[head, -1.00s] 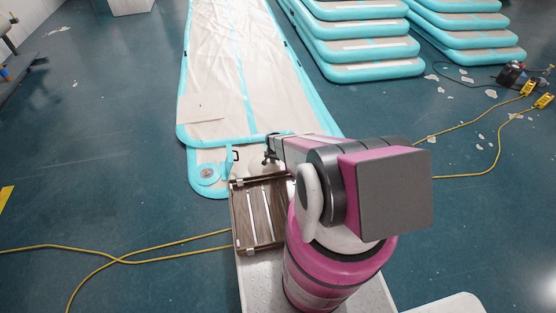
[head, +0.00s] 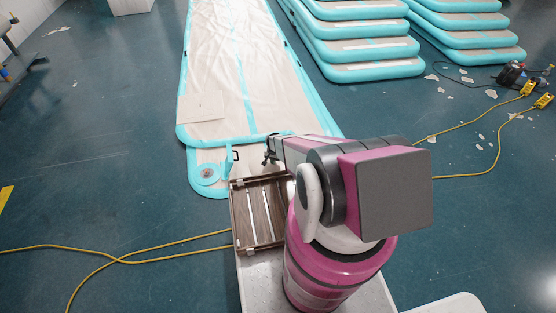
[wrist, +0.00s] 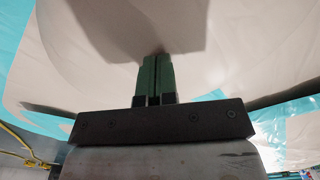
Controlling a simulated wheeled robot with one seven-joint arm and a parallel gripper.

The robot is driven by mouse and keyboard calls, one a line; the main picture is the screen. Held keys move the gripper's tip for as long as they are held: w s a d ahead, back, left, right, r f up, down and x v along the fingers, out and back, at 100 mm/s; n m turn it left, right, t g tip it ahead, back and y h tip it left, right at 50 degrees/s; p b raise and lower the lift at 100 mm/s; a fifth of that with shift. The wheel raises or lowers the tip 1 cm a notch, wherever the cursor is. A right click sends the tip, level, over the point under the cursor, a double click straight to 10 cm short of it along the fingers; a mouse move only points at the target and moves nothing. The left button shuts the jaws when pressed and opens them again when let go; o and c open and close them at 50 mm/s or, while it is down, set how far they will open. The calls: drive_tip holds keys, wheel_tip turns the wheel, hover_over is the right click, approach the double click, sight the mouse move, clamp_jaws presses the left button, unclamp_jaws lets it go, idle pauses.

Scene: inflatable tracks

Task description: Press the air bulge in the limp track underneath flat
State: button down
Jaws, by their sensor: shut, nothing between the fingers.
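The upper track (head: 215,70), pale with turquoise edges, lies wrinkled along the floor. The end of the limp track underneath (head: 212,157) sticks out from below it, with a round turquoise valve patch (head: 207,174) at its left corner. My gripper (head: 269,158) is low over this end and partly hidden by my arm. In the wrist view, the green fingers (wrist: 155,62) are shut and empty. Their tips are at a rounded pale swelling (wrist: 120,40), which looks like the air bulge; a shadow lies there. I cannot tell whether they touch it. The head view does not show the bulge clearly.
Stacked inflated tracks (head: 365,45) stand at the back right. Yellow cables (head: 150,250) cross the floor on both sides. The floor at left is mostly clear.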

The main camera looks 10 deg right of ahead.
drive_tip(key=shift+f, duration=0.55)
idle(1.7)
drive_tip(key=shift+r, duration=4.05)
